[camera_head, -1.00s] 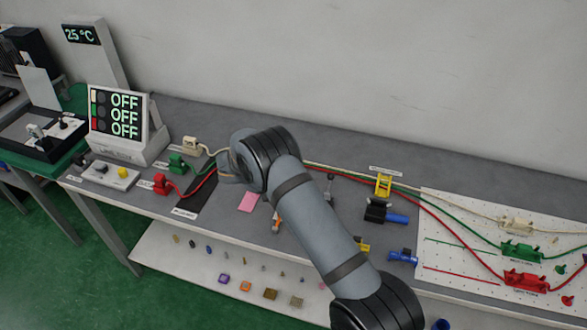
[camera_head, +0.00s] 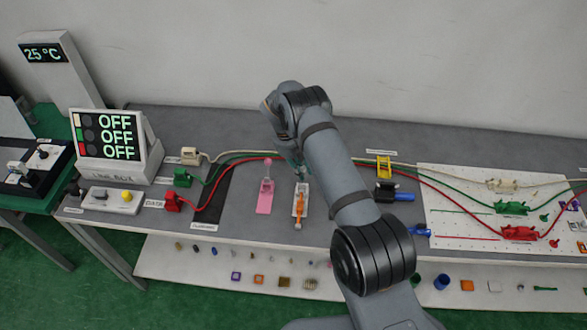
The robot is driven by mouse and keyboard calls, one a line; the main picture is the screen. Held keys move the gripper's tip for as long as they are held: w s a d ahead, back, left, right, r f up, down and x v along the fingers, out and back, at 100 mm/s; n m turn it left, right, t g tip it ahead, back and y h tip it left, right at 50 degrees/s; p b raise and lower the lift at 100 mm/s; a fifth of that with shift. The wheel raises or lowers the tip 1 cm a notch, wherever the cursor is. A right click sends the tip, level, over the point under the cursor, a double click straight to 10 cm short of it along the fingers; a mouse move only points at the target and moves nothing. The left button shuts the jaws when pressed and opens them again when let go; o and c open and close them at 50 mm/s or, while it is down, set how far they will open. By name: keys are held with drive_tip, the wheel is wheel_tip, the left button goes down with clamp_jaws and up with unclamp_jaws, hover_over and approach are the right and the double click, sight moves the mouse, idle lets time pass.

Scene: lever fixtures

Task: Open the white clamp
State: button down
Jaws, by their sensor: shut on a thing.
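A clamp with a white base (camera_head: 301,190) and an orange part (camera_head: 298,223) at its near end sits on the grey bench, left of my forearm. I take it for the white clamp. My gripper (camera_head: 301,169) is low over the far end of this clamp, mostly hidden by my wrist and forearm. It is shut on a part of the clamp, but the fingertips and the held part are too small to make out. A cream clamp (camera_head: 503,185) also sits on the white pegboard at the right, far from my gripper.
A pink clamp (camera_head: 265,195) stands just left of the white-based one. A black and blue clamp (camera_head: 394,193) and a yellow fixture (camera_head: 384,167) are right of my forearm. Cables run along the back of the bench. The display box (camera_head: 118,137) reads OFF on three lines.

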drive_tip(key=shift+w+r, duration=0.1)
drive_tip(key=shift+w, duration=0.15)
drive_tip(key=c, duration=1.9)
unclamp_jaws()
drive_tip(key=shift+s, duration=0.1)
drive_tip(key=v, duration=1.2)
drive_tip(key=x, duration=0.9)
